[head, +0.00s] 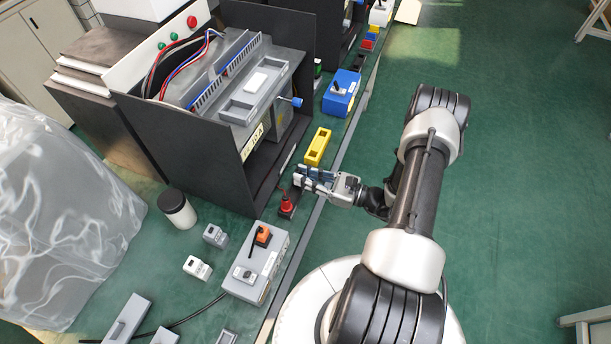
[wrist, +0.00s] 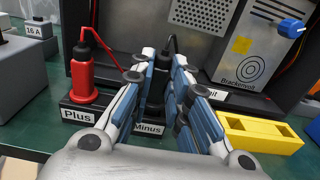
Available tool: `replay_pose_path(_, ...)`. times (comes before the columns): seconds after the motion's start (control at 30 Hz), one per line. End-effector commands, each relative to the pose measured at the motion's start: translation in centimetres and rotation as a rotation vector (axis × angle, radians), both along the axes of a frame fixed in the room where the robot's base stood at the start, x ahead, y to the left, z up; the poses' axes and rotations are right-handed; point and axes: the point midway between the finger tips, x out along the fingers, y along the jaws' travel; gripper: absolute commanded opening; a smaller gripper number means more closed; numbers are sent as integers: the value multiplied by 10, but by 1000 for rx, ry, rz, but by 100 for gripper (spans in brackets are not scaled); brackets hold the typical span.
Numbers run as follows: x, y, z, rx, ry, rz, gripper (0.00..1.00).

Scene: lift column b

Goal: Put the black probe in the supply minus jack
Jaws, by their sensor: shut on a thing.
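My gripper (wrist: 166,72) is shut on the black probe (wrist: 156,90), which stands about upright between the fingers, its cable rising behind them. Right below it is the block with the label "Minus" (wrist: 149,128), mostly hidden by the fingers. Whether the probe's tip is inside the minus jack cannot be seen. The red probe (wrist: 88,75) stands upright in the black block with the label "Plus" (wrist: 82,114), just left of my gripper. In the head view my gripper (head: 312,178) is beside the red probe (head: 286,202) and hides the black one.
A yellow tray (wrist: 258,133) lies close on the right of my gripper; it also shows in the head view (head: 318,146). Behind stands a dark cabinet with a grey unit (wrist: 256,50) and blue knob. A grey box (head: 258,265) and blue box (head: 341,95) stand along the bench edge.

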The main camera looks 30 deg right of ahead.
Motion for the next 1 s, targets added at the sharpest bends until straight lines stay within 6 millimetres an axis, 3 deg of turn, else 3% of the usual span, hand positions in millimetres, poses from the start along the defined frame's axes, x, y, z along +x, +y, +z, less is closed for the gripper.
replay_pose_path(0.37,0,0,-10,0,0,0,0)
replay_pose_path(0.4,0,0,-10,0,0,0,18)
replay_pose_path(0.7,0,0,-9,0,0,0,38)
replay_pose_path(1.0,0,0,-9,0,0,0,40)
